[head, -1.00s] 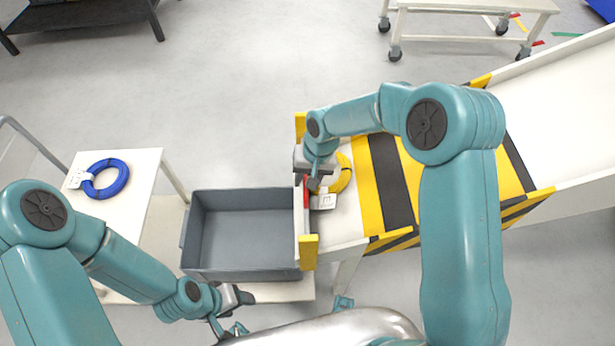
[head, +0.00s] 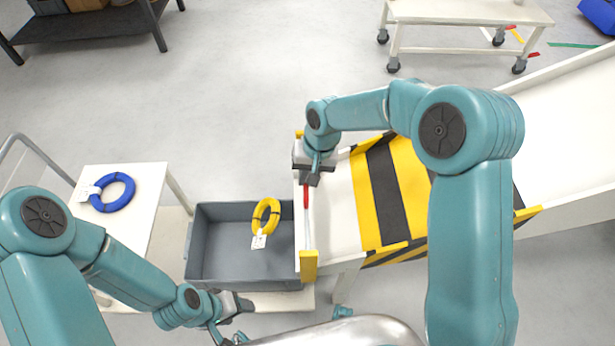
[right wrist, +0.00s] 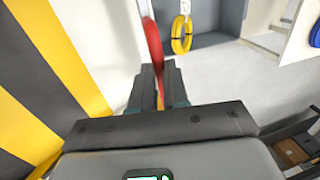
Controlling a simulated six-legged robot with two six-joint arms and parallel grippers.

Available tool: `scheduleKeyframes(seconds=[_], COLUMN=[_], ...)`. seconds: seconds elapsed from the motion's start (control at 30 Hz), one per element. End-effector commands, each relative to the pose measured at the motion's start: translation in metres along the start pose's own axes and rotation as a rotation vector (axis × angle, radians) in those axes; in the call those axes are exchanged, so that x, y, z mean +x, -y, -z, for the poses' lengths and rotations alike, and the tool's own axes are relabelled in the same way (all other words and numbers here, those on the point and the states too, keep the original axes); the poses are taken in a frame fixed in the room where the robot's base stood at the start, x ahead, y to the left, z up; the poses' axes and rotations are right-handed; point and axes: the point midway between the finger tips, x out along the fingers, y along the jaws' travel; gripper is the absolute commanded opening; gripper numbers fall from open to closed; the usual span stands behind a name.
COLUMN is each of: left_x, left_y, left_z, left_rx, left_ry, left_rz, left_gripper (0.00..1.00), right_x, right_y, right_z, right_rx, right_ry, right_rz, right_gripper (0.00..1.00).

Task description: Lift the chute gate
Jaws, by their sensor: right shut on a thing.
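The chute gate (head: 309,232) stands at the lower end of the chute, between two yellow posts, seen nearly edge-on from above. Its red handle (head: 306,197) also shows in the right wrist view (right wrist: 153,45), running down between the fingers. My right gripper (head: 313,180) is shut on the red handle. A yellow cable coil (head: 266,216) with a white tag lies in the grey bin (head: 222,204) beyond the gate; the right wrist view shows this coil too (right wrist: 181,36). My left gripper (head: 228,326) is low near the bin's front; its fingers are too unclear to judge.
A blue cable coil (head: 113,192) lies on a white table (head: 140,212) at the left. The chute (head: 333,212), with black and yellow stripes, comes in from the right. A white wheeled cart (head: 470,12) and a dark shelf (head: 90,28) stand at the back. Open floor lies between.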

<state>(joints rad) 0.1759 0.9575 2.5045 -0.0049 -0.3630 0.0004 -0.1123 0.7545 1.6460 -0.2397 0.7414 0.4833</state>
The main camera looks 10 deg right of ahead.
Motion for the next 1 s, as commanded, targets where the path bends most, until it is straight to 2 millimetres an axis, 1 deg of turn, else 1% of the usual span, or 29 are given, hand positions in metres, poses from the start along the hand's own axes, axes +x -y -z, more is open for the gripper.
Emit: scheduleKeyframes(seconds=[0.03,0.1,0.13,0.2,0.47,0.57,0.67,0.77,1.0], left_x=[0.000,0.000,0.000,0.000,0.000,-0.001,-0.002,-0.004,-0.010], left_y=[0.000,0.000,0.000,0.000,0.000,0.000,-0.001,-0.002,-0.004], left_z=[0.000,0.000,0.000,0.000,0.000,0.000,0.000,0.000,0.000], left_rx=[0.000,0.000,0.000,0.000,0.000,0.000,0.000,0.000,0.000], left_ry=[0.000,0.000,0.000,0.000,0.000,0.000,0.000,0.000,0.000], left_rz=[0.000,0.000,0.000,0.000,0.000,0.000,0.000,0.000,0.000], left_gripper=[0.61,0.61,0.61,0.61,0.61,0.61,0.61,0.61,0.61], right_x=[-0.003,-0.004,-0.004,-0.004,-0.002,-0.007,-0.022,-0.046,-0.111], right_y=[0.001,0.001,0.001,0.001,0.001,0.001,0.001,0.001,0.001], right_z=[0.003,0.003,0.003,0.003,0.002,0.002,0.003,0.003,0.002], right_rx=[0.001,0.001,0.001,0.001,0.000,0.000,0.001,0.000,0.000], right_ry=[-0.010,-0.010,-0.011,-0.011,-0.008,-0.010,-0.011,-0.014,-0.014], right_rz=[0.004,0.004,0.004,0.004,0.003,0.003,0.004,0.004,0.005], right_gripper=[0.00,0.00,0.21,0.40,0.40,0.40,0.40,0.40,0.40])
